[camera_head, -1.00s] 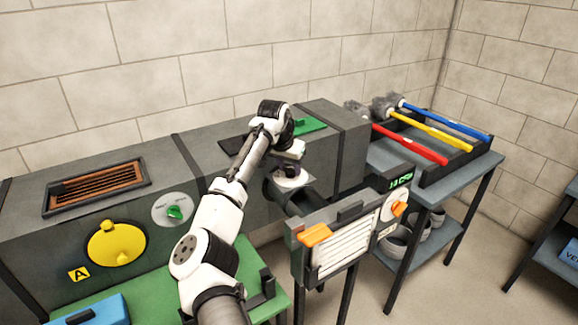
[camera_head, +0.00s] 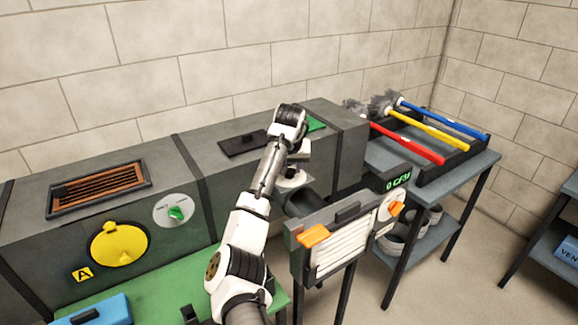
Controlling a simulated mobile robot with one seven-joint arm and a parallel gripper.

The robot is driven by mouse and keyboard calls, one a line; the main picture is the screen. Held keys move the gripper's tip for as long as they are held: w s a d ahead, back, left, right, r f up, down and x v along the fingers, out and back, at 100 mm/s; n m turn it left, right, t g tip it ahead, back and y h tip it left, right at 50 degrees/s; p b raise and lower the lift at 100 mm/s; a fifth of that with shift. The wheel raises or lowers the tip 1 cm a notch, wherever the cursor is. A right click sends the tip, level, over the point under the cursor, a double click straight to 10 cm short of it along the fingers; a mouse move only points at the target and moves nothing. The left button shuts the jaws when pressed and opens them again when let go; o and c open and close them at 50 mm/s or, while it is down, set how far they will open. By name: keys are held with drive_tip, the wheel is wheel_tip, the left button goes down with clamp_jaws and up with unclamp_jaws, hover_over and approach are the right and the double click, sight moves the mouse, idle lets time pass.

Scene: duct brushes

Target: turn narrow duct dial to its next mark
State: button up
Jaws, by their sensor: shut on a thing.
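My gripper (camera_head: 296,168) reaches over the duct to its front face, at the right-hand section above the dark round pipe. It is shut at a pale round dial plate (camera_head: 291,181) there, which seems to be the narrow duct dial. The knob and its pointer are hidden behind the fingers, so I cannot read the mark. Another white dial (camera_head: 175,210) with a green knob sits on the left section, apart from my gripper.
The filter box (camera_head: 340,245) with orange handle, orange knob and green "0 CFM" display stands in front right. Brushes with red, yellow and blue handles lie in a rack (camera_head: 455,163). A yellow round cover (camera_head: 118,243) is at left.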

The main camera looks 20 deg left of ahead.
drive_tip(key=o, duration=1)
drive_tip(key=shift+r, duration=0.15)
drive_tip(key=b+v, duration=0.2)
drive_tip(key=v, duration=1.1)
drive_tip(key=shift+s+r+b, duration=0.2)
drive_tip(key=shift+r+b, duration=0.05)
drive_tip(key=shift+b, duration=0.05)
drive_tip(key=shift+w, duration=0.1)
